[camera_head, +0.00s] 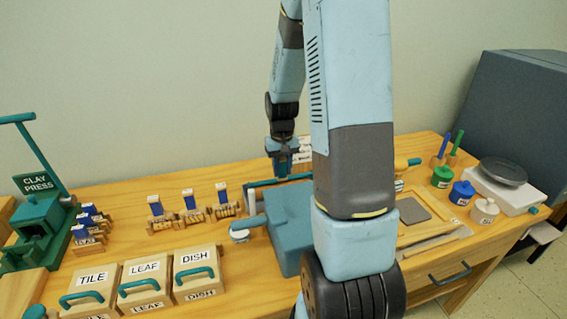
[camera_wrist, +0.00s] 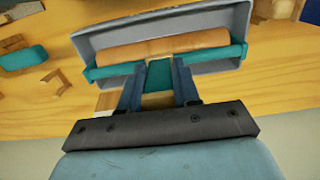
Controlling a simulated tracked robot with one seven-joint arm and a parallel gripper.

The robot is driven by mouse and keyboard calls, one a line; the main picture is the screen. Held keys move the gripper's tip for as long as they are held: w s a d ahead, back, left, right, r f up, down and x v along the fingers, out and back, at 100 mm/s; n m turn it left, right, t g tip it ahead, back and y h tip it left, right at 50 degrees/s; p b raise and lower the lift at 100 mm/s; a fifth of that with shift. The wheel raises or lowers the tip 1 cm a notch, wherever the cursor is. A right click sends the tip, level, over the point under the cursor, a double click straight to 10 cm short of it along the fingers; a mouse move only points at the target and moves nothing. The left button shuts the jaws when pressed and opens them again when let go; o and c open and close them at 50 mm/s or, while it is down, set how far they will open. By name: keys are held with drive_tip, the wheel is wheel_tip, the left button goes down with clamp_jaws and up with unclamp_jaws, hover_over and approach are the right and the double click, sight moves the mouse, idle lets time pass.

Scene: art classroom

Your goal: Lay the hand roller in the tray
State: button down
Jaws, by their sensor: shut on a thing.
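The hand roller, with a wooden cylinder (camera_wrist: 162,47) and a teal frame (camera_wrist: 105,71), is in the wrist view. My gripper (camera_wrist: 158,85) is shut on its teal handle. The grey tray (camera_wrist: 88,42) lies under and around the roller. The roller lies lengthwise along the tray, its frame ends overlapping the tray's side in the picture. I cannot tell whether it touches the tray's floor. In the head view my gripper (camera_head: 283,168) points down at the back of the table, above a blue-grey rim (camera_head: 262,183); the roller is mostly hidden there.
A blue-grey block (camera_head: 290,228) stands in front of my gripper. Stamps (camera_head: 190,204) and lidded boxes (camera_head: 198,272) stand left, with the clay press (camera_head: 42,215) farther left. Jars (camera_head: 461,192) and a scale (camera_head: 503,180) stand right. My arm hides the table's middle.

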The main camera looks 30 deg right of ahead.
drive_tip(key=shift+f, duration=0.25)
drive_tip(key=shift+c, duration=1.6)
unclamp_jaws()
drive_tip(key=shift+r, duration=5)
